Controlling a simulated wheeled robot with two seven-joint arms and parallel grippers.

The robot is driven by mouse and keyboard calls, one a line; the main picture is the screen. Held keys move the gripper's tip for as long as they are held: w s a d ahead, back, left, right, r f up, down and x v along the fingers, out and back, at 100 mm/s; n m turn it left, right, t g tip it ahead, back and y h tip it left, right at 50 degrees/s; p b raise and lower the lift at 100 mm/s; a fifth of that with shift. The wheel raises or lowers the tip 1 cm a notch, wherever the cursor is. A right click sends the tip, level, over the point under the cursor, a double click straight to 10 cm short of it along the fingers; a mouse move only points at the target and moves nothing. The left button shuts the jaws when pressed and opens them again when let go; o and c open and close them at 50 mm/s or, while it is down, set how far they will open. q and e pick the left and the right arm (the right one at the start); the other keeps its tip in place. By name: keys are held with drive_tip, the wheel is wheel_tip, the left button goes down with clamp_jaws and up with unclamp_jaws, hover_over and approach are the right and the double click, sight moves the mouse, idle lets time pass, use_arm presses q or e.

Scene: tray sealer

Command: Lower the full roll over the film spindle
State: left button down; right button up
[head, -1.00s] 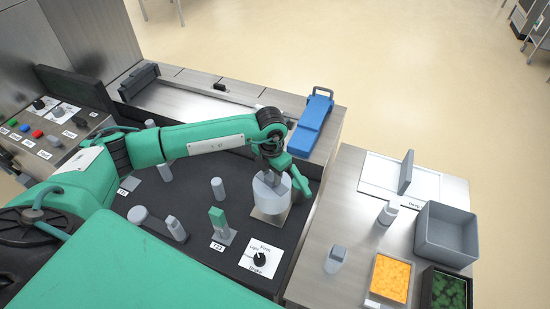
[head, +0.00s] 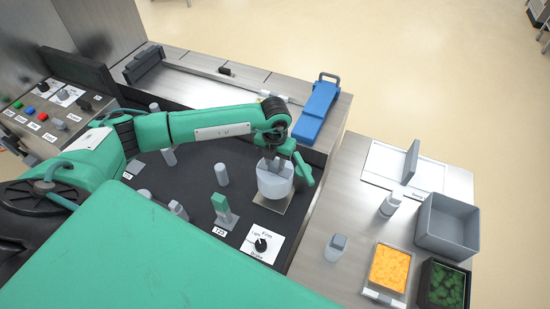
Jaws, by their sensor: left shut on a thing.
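A pale grey-white full roll (head: 275,186) hangs upright from my left gripper (head: 273,166), over the right part of the dark machine deck. My left gripper comes down on the roll from above and is shut on it. A light square plate (head: 270,206) shows beneath and around the roll. The film spindle cannot be made out; the roll and gripper cover the middle of the plate. I cannot tell how much gap there is between the roll and the plate. My right gripper is not in view.
Grey posts (head: 221,174) and a green-topped block (head: 220,205) stand left of the roll. A film brake dial (head: 260,244) is in front. A blue handled part (head: 318,108) lies behind. A side table at right holds a grey bin (head: 447,227) and food trays (head: 389,269).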

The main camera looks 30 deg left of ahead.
sight(275, 173)
use_arm(q)
drive_tip(key=shift+f+b, duration=1.1)
drive_tip(key=shift+f, duration=1.2)
drive_tip(key=shift+f+b, duration=0.75)
drive_tip(key=shift+f, duration=0.1)
drive_tip(key=shift+r, duration=0.1)
drive_tip(key=shift+f+b, duration=0.25)
drive_tip(key=shift+b, duration=0.1)
drive_tip(key=c, duration=0.9)
unclamp_jaws()
drive_tip(key=shift+c, duration=1.8)
